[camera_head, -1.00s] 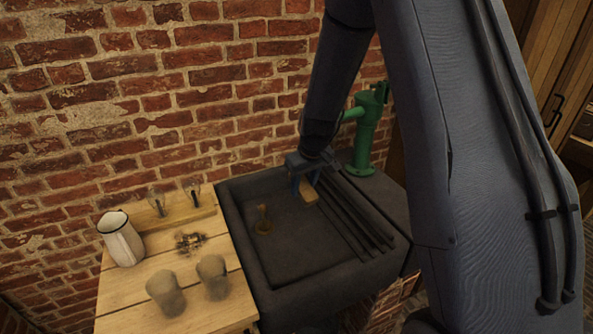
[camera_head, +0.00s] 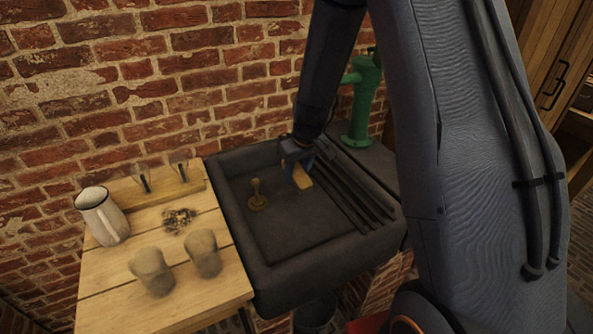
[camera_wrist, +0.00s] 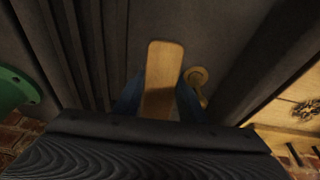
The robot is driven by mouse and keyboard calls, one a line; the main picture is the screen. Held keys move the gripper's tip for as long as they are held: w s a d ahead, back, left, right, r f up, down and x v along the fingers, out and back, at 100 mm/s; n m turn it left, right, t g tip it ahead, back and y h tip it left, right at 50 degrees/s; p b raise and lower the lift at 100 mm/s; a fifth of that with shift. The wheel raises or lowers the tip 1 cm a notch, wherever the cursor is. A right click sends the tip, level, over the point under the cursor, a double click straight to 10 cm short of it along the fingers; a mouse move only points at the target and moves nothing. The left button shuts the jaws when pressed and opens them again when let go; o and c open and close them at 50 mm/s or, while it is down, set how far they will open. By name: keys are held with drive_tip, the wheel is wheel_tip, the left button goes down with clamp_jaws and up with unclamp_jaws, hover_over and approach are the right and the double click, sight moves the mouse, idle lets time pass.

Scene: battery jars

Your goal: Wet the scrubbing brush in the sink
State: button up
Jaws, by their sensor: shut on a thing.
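The scrubbing brush shows as a pale wooden block (camera_head: 302,180) over the dark stone sink (camera_head: 262,262). My gripper (camera_head: 298,168) is shut on the brush; in the wrist view the wooden brush (camera_wrist: 163,75) stands out between the two blue fingers (camera_wrist: 160,100). The brush is over or in the sink basin, beside the ribbed drainer (camera_head: 345,190). Its bristles are hidden, and I cannot tell whether it touches the basin floor. No water is visible on it.
A brass plug-like piece (camera_head: 257,196) stands in the basin, left of my gripper. A green pump (camera_head: 362,95) stands behind the sink. On the wooden table at left are a white jug (camera_head: 103,216), two clay-coloured jars (camera_head: 152,271), a dark crumbly pile (camera_head: 179,220) and a wooden rack (camera_head: 165,190).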

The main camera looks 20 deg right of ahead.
sight(297, 171)
drive_tip(key=shift+f+b, duration=2.85)
drive_tip(key=shift+f, duration=0.1)
drive_tip(key=shift+r, duration=0.1)
drive_tip(key=shift+r+p, duration=4.45)
drive_tip(key=shift+r, duration=0.85)
drive_tip(key=shift+r+p, duration=1.4)
drive_tip(key=shift+r, duration=0.65)
drive_tip(key=shift+f, duration=0.1)
